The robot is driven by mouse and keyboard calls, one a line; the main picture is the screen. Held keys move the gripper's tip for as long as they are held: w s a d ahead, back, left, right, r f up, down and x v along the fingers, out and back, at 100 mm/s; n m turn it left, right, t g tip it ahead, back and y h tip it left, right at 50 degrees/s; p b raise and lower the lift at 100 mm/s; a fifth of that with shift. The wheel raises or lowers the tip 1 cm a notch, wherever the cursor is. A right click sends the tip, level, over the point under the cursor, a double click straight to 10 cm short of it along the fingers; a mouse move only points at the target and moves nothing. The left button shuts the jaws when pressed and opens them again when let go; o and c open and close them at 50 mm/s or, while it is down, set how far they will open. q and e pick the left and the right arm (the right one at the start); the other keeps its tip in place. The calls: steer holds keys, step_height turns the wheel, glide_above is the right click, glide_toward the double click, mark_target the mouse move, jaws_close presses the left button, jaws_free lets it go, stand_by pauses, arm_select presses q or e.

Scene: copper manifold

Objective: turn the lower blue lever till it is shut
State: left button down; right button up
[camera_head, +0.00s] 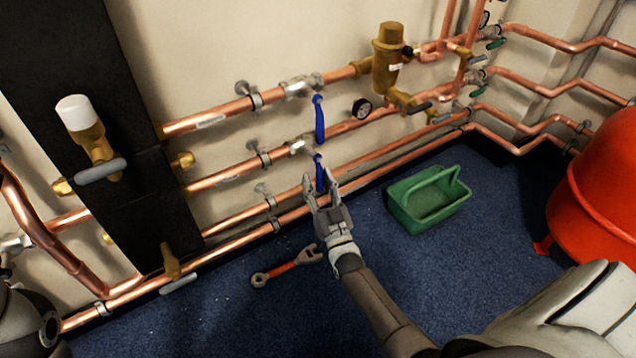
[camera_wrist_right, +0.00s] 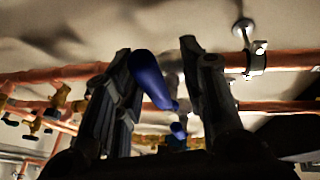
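The lower blue lever (camera_head: 319,174) hangs straight down from its valve on the middle copper pipe. The upper blue lever (camera_head: 319,118) also hangs down, on the pipe above. My right gripper (camera_head: 320,186) is at the lower lever, with its fingers apart on both sides of it. In the right wrist view a blue lever (camera_wrist_right: 150,80) stands between the open fingers of the gripper (camera_wrist_right: 158,62), nearer the left finger. Whether it touches that finger I cannot tell. A smaller blue piece (camera_wrist_right: 178,130) shows farther off. My left gripper is not in view.
A green carrier (camera_head: 428,198), a red-handled wrench (camera_head: 285,267) and a red tank (camera_head: 597,190) are on the blue floor. A dark panel (camera_head: 75,50) stands left.

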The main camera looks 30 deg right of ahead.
steer(key=d+v, duration=0.1)
steer(key=v, duration=0.6)
steer(key=shift+s+a, duration=0.25)
steer(key=shift+a, duration=0.25)
steer(key=shift+f, duration=0.1)
